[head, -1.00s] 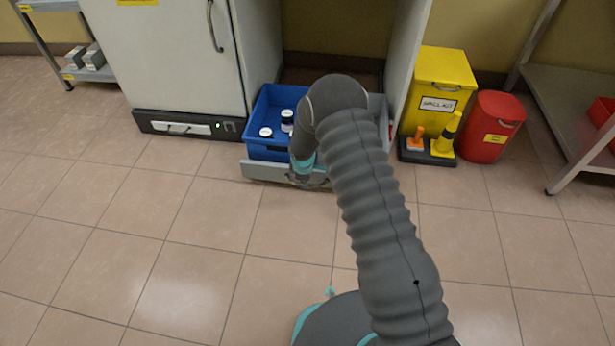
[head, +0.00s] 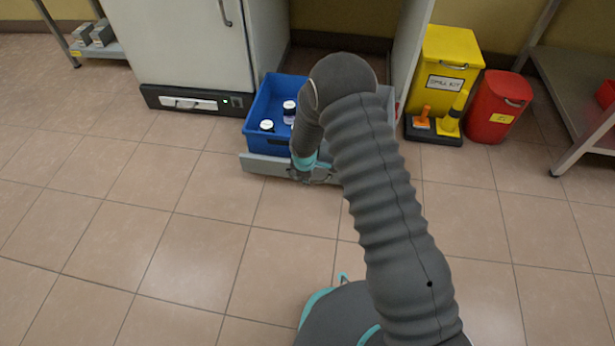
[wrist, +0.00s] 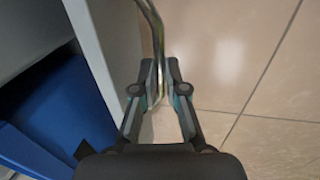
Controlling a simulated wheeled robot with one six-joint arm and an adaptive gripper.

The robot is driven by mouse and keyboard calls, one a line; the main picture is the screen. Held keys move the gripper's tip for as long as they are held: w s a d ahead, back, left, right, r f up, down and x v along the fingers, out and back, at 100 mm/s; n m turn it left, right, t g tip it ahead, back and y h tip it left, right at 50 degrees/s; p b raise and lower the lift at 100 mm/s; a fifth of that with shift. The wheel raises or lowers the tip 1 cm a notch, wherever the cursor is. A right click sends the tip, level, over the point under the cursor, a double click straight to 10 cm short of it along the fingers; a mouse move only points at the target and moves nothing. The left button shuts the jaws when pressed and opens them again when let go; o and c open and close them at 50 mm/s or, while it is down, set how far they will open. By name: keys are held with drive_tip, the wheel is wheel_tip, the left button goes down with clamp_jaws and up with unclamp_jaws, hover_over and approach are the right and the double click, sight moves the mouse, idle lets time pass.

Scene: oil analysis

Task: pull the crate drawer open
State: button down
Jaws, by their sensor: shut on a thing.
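The crate drawer (head: 262,165) is a low grey drawer under the open bay, and it stands out from the bay. The blue crate (head: 257,138) sits in it with white-capped bottles inside. In the wrist view the drawer's grey front (wrist: 103,60) runs down the left, with the blue crate (wrist: 50,115) behind it. A thin metal handle (wrist: 152,22) curves along the front. My gripper (wrist: 158,85) is shut on this handle, just outside the drawer front. In the head view my gripper (head: 308,175) is at the drawer front, partly hidden by my arm.
A white cabinet (head: 190,50) stands left of the bay. A yellow spill kit bin (head: 445,60), a red bin (head: 496,108) and a small tray with orange and yellow items stand to the right. The tiled floor before the drawer is clear.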

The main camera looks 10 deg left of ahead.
drive_tip(key=c, duration=1.2)
unclamp_jaws()
wheel_tip(320, 180, up, 12)
drive_tip(key=s, duration=0.2)
drive_tip(key=shift+s+f, duration=0.15)
drive_tip(key=shift+s, duration=0.05)
drive_tip(key=shift+a, duration=0.1)
